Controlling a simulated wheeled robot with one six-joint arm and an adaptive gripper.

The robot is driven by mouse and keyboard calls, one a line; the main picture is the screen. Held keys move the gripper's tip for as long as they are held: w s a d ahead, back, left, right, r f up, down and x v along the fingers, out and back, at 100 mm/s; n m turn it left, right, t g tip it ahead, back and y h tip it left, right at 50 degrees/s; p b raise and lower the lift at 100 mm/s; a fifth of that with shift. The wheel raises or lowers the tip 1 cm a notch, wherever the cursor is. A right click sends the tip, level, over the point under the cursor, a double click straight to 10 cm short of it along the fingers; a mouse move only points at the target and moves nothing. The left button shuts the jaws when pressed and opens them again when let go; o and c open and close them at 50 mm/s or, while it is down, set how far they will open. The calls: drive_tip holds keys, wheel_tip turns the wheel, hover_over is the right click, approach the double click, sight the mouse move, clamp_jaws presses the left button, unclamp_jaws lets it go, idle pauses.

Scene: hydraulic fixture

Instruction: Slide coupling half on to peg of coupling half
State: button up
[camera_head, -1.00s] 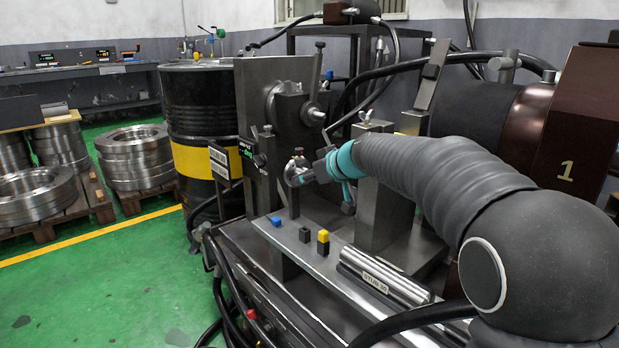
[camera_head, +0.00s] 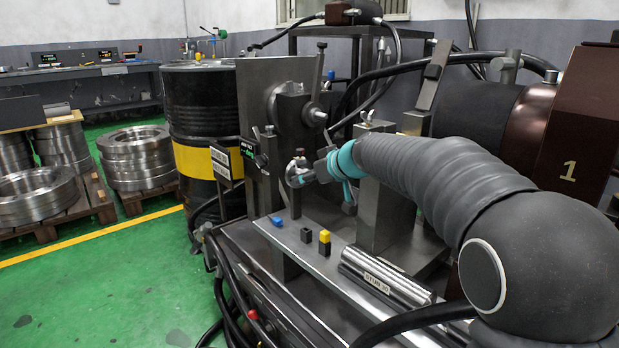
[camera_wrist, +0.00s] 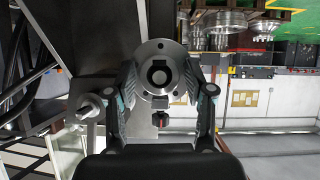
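My gripper (camera_head: 312,172), with teal parts at its wrist, reaches left over the bench beside a dark upright post. In the wrist view its two fingers stand on either side of a round steel coupling half (camera_wrist: 148,52) and appear to press on its sides. The coupling half has a central bore and small holes in its flange. In the head view it is a small grey ring (camera_head: 293,176) at the fingertips. The peg of the other coupling half cannot be made out clearly; the fixture plate and my gripper crowd that area.
A dark vertical plate (camera_head: 258,90) with clamps stands behind my gripper. Small blue (camera_head: 277,222), black (camera_head: 306,235) and yellow-topped (camera_head: 324,240) blocks sit on the bench ledge. Steel cylinders (camera_head: 385,277) lie in front. A black drum (camera_head: 200,110) is left, and hoses run around the fixture.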

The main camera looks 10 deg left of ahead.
drive_tip(key=shift+o, duration=0.4)
drive_tip(key=v, duration=1.2)
drive_tip(key=s+d+f+m+h+p, duration=0.3)
drive_tip(key=s+d, duration=0.4)
drive_tip(key=s, duration=0.4)
drive_tip(key=s+d+f+m+g+h+p, duration=0.1)
drive_tip(key=s+d+f+m+h+p, duration=0.1)
drive_tip(key=s+d, duration=0.6)
drive_tip(key=s+d+f+m+g+h+p, duration=0.1)
drive_tip(key=s+d+f+m+h+p, duration=0.2)
drive_tip(key=s+d, duration=0.4)
drive_tip(key=s+m+h+p, duration=0.1)
drive_tip(key=s+m, duration=0.1)
drive_tip(key=s, duration=0.6)
drive_tip(key=shift+d+f, duration=0.3)
drive_tip(key=shift+d, duration=0.05)
